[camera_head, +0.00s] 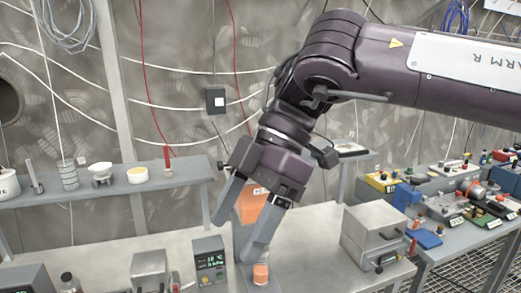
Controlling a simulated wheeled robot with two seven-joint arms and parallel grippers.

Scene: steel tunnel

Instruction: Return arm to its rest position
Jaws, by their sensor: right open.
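My right arm comes in from the upper right, bent at a dark purple joint and marked "ARM R". My right gripper (237,238) points down and to the left over the metal bench. Its two grey fingers are spread apart, with nothing seen held between them. An orange box (250,205) shows behind the fingers, partly hidden. A small bottle with an orange band (261,273) stands right by the lower fingertip. I cannot tell whether they touch. My left gripper is not in view.
A digital meter (210,262) stands on the bench left of the fingers. A steel box (374,237) stands to the right. A shelf (110,192) with small vessels runs along the wall. A side table at right holds colourful electrical modules (425,238). Cables hang on the wall.

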